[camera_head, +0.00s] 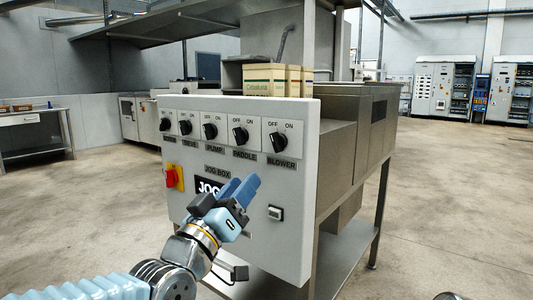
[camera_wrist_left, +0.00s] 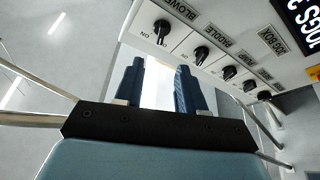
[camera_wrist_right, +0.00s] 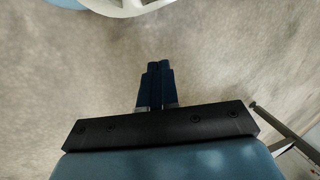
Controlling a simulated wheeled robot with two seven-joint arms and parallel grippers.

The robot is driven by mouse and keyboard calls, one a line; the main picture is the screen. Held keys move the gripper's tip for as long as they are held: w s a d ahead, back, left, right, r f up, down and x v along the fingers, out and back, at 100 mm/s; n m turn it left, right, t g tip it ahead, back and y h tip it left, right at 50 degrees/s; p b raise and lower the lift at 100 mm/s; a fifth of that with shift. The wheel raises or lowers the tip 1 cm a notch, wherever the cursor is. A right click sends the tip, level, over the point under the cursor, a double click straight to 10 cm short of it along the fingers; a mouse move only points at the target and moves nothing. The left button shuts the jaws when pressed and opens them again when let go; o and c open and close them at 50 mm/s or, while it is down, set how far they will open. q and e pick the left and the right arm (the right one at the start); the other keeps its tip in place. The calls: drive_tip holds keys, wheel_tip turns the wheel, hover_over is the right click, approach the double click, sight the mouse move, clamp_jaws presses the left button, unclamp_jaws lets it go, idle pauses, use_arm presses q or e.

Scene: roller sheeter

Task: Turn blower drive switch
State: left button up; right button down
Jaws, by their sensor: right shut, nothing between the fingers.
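The blower switch (camera_head: 278,142) is a black knob on a white plate marked OFF and ON, at the right end of the top row on the grey control box (camera_head: 255,240). It also shows in the left wrist view (camera_wrist_left: 162,29), upper middle. My left gripper (camera_head: 243,190) is below and left of the blower switch in the head view, in front of the box, apart from the knob. Its two blue fingers (camera_wrist_left: 158,85) are parted with nothing between them. My right gripper (camera_wrist_right: 155,75) has its fingers together, empty, over bare floor.
Other knobs for paddle (camera_head: 240,135), pump (camera_head: 210,131) and more sit left of the blower switch. A red-and-yellow switch (camera_head: 174,177) and a small rocker switch (camera_head: 275,213) are lower. Boxes (camera_head: 272,80) stand behind the panel. Floor at right is clear.

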sight(274, 145)
use_arm(q)
drive_tip(key=p+x, duration=0.3)
drive_tip(key=x, duration=1)
drive_tip(key=shift+w+d+p, duration=0.1)
drive_tip(key=shift+w+p, duration=0.2)
drive_tip(key=shift+p, duration=0.05)
clamp_jaws()
